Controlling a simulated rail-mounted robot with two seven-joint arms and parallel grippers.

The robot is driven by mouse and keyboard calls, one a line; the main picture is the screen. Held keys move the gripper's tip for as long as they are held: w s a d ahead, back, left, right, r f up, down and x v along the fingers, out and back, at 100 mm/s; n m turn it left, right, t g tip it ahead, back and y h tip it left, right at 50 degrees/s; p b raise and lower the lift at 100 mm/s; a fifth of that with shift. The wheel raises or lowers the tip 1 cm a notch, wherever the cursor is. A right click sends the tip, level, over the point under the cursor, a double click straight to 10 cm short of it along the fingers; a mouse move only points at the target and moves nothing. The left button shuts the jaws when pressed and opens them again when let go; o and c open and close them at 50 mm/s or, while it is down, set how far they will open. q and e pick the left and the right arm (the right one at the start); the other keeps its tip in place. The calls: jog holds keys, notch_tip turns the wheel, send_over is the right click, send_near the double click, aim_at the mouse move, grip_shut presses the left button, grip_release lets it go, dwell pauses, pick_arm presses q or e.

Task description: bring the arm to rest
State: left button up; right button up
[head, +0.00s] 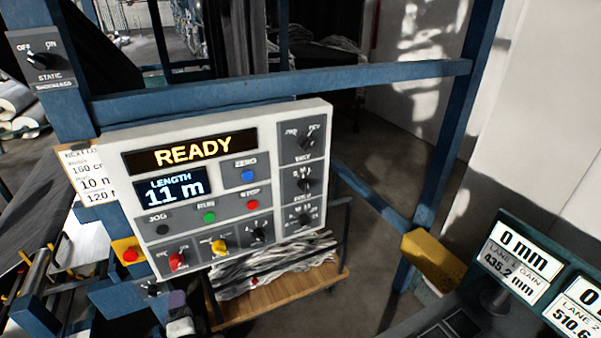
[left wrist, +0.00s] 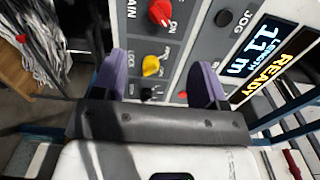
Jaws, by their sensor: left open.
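My left gripper (head: 178,305) shows small at the lower left of the head view, just below the control panel (head: 215,130). In the left wrist view its two purple fingers (left wrist: 161,82) are spread apart with nothing between them. The panel's red knob (left wrist: 161,13) and yellow knob (left wrist: 151,66) show beyond the fingers. I cannot tell the exact gap to the panel, but no knob is held. Most of the left arm is hidden or out of frame. My right gripper is in neither view.
The panel reads READY and 11 m, and hangs on a blue frame (head: 270,82). A wooden cart (head: 285,292) with pale strands stands below it. A yellow block (head: 433,258) and lane displays (head: 522,262) are at the right. Bare floor shows behind the frame.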

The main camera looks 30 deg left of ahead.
pick_arm(q)
jog(key=s+d+f+n+g+h+p, duration=0.1)
jog(key=s+d+f+n+g+h, duration=0.3)
jog(key=d+n+h, duration=0.5)
jog(key=s+d+r+m+g+h+p, duration=0.1)
jog(key=s+d+r+h+p, duration=0.15)
jog(key=d, duration=0.45)
jog(key=s+d+r+m+h+p, duration=0.1)
jog(key=s+d+r+h+p, duration=0.1)
jog(key=s+d+h+p, duration=0.3)
jog(key=s+d+r+m+g+y+p, duration=0.1)
jog(key=s+d+g+y+p, duration=0.1)
jog(key=s, duration=0.5)
jog(key=shift+d+r+p, duration=0.15)
jog(key=shift+d+p, duration=0.45)
jog(key=shift+p, duration=0.1)
jog(key=shift+s, duration=0.1)
